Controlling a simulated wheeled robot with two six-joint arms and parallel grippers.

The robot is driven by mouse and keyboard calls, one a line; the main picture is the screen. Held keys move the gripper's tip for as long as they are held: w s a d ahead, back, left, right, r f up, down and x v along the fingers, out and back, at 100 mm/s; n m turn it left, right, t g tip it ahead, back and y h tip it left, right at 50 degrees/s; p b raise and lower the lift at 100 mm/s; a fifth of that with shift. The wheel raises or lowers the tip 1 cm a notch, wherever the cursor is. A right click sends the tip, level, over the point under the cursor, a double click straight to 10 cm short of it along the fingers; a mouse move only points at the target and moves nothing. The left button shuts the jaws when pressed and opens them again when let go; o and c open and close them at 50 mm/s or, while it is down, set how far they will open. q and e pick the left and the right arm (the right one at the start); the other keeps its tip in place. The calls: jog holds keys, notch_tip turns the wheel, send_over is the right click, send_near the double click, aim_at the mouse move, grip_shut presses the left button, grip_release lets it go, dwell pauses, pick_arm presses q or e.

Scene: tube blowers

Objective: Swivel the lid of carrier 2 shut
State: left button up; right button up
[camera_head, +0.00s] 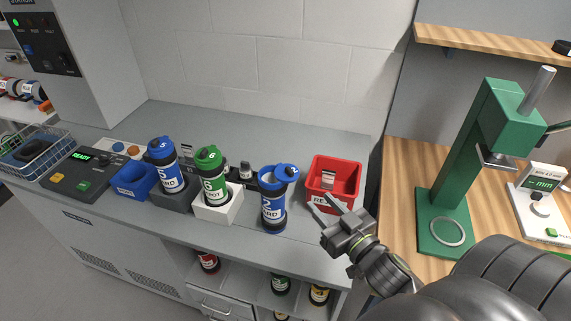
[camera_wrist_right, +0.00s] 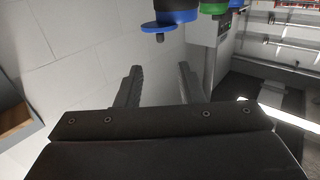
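Carrier 2 (camera_head: 273,210) is a blue and dark tube marked with a 2, standing upright on the grey counter. Its blue lid (camera_head: 288,171) sits at the top, swung out to the right of the body's mouth. In the right wrist view the lid (camera_wrist_right: 163,27) shows as a blue disc at the top, beyond the fingers. My right gripper (camera_head: 326,203) is to the right of carrier 2, apart from it. Its two fingers are spread, with nothing between them in the wrist view (camera_wrist_right: 160,84). My left gripper is not in view.
Blue carrier 5 (camera_head: 170,172) and green carrier 6 (camera_head: 212,180) stand in holders to the left. A red bin (camera_head: 334,180) stands close behind my right gripper. A green press (camera_head: 455,180) is on the wooden bench at right. Counter front is clear.

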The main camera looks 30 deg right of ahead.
aim_at(293, 173)
jog(key=w+p, duration=0.5)
jog(key=w, duration=0.9)
jog(key=shift+w+r, duration=0.15)
jog(key=shift+w, duration=0.15)
jog(key=shift+w+p, duration=0.3)
jog(key=shift+w, duration=0.35)
grip_shut()
